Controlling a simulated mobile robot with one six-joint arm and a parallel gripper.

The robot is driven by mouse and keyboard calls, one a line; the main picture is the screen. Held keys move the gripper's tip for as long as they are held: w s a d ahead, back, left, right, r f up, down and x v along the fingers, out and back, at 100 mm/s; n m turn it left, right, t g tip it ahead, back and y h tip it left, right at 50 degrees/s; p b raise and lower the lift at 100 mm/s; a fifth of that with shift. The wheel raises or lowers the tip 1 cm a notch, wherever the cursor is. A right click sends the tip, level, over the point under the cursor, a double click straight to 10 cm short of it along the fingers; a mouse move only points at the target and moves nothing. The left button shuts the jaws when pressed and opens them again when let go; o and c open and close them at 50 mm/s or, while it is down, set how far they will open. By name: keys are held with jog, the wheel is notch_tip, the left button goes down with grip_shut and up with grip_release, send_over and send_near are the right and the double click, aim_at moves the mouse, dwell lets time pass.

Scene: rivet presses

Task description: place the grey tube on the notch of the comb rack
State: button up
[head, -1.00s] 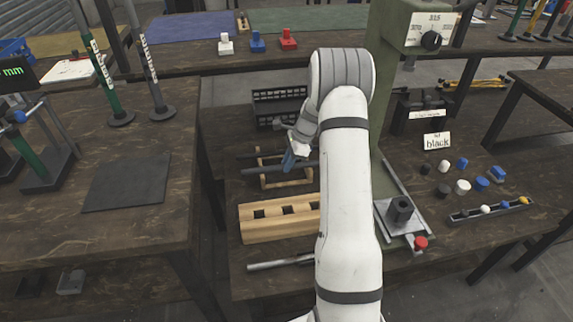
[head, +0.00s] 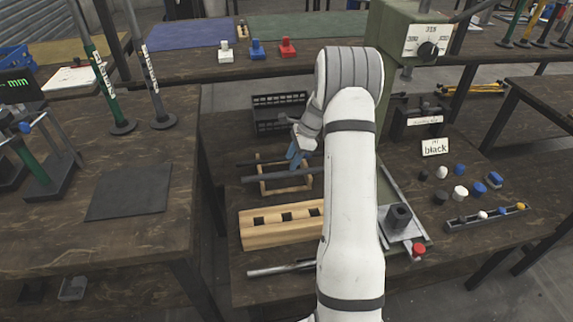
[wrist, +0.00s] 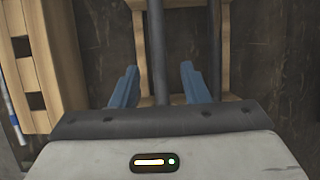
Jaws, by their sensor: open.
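The grey tube (head: 262,177) lies across the wooden comb rack (head: 265,188), in the middle of the table. In the wrist view the tube (wrist: 157,45) runs up the picture between the blue fingers, with a gap on each side. The rack's wooden bars (wrist: 190,88) show beneath it. My gripper (head: 293,155) is open above the rack, its jaws (wrist: 158,70) on either side of the tube and not closed on it. Whether the tube sits fully in a notch cannot be told. My arm hides part of the right side.
A wooden block with square holes (head: 252,228) stands in front of the rack. A light metal rod (head: 275,269) lies nearer the front edge. A darker rod (head: 250,162) is behind the tube. A green press (head: 398,60) stands to the right, a black slotted holder (head: 270,122) behind.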

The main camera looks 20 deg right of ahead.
jog(key=w+p+v, duration=0.1)
jog(key=p+v, duration=0.1)
jog(key=v, duration=0.5)
jog(key=s+a+r+n+h, duration=0.2)
jog(key=s+a+r+n, duration=0.9)
jog(key=s, duration=0.3)
jog(key=s+a+n+h, duration=0.1)
jog(key=s+a+n, duration=0.3)
jog(key=s, duration=0.5)
jog(key=s+a+n+h, duration=0.1)
jog(key=s+a+n, duration=0.2)
jog(key=s, duration=0.6)
jog(key=shift+s+a+r+n+b, duration=0.15)
jog(key=shift+a+r+n+b, duration=0.2)
jog(key=shift+n, duration=0.85)
